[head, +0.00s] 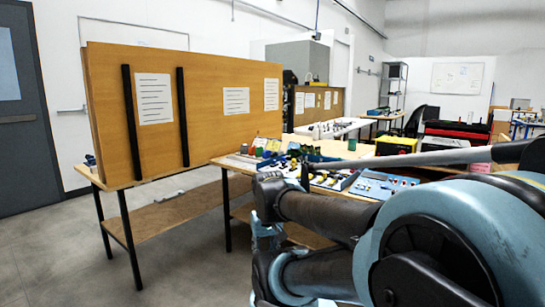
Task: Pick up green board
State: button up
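I cannot make out a green board for certain. Small green items (271,146) lie among clutter on the workbench, too small to tell apart. My arm fills the lower right of the head view, with its links bent in front of the bench. My gripper cannot be made out, so its hold on anything is not shown. My arm hides part of the bench top.
A wooden panel (205,98) with paper sheets stands along the left bench. A blue tray (378,186) of small parts lies near the bench's front edge. A yellow-sided box (396,146) stands behind. The grey floor at left is clear.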

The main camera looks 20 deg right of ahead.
aim_at(302, 148)
jog(key=z, duration=0.05)
jog(key=k, duration=0.25)
jog(key=u, duration=0.6)
jog(key=i, duration=1.15)
jog(key=z, duration=0.7)
jog(key=i, duration=0.95)
jog(key=z, duration=0.85)
jog(key=i, duration=0.3)
jog(key=z, duration=0.15)
